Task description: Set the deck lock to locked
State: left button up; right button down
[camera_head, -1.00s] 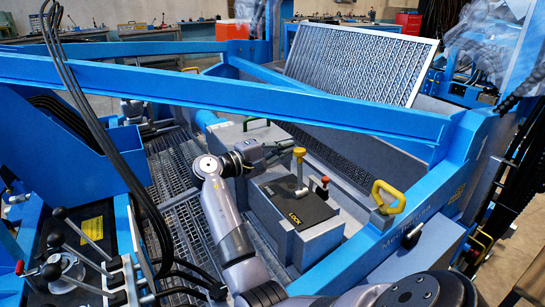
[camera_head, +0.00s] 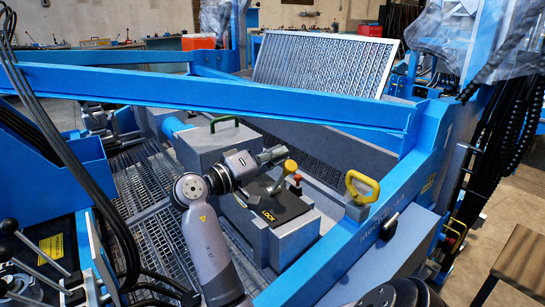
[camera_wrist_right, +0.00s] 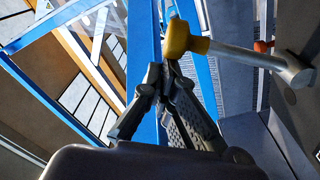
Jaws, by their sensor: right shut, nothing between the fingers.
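The deck lock is a lever with a yellow knob (camera_head: 290,166) on a black plate (camera_head: 277,208) marked LOCK, on top of a grey box. The LOCK lettering is at the plate's near end. The lever is tilted, its knob leaning to the upper right of its foot. In the right wrist view the yellow knob (camera_wrist_right: 181,38) and its metal stem (camera_wrist_right: 245,55) lie just beyond the fingertips. My right gripper (camera_head: 281,152) is shut and empty, close beside the knob on its left; I cannot tell whether they touch. My left gripper is not in view.
A small red knob (camera_head: 295,179) stands right behind the lever. A yellow handle (camera_head: 362,188) is on the blue frame to the right, a green handle (camera_head: 226,121) on the box behind. A blue beam (camera_head: 210,95) crosses beyond my arm.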

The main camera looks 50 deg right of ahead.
jog(key=shift+s+a+f+m, duration=0.1)
jog(key=shift+s+f+m, duration=0.05)
jog(key=shift+s+m, duration=0.15)
jog(key=shift+f, duration=0.15)
dwell(0.5)
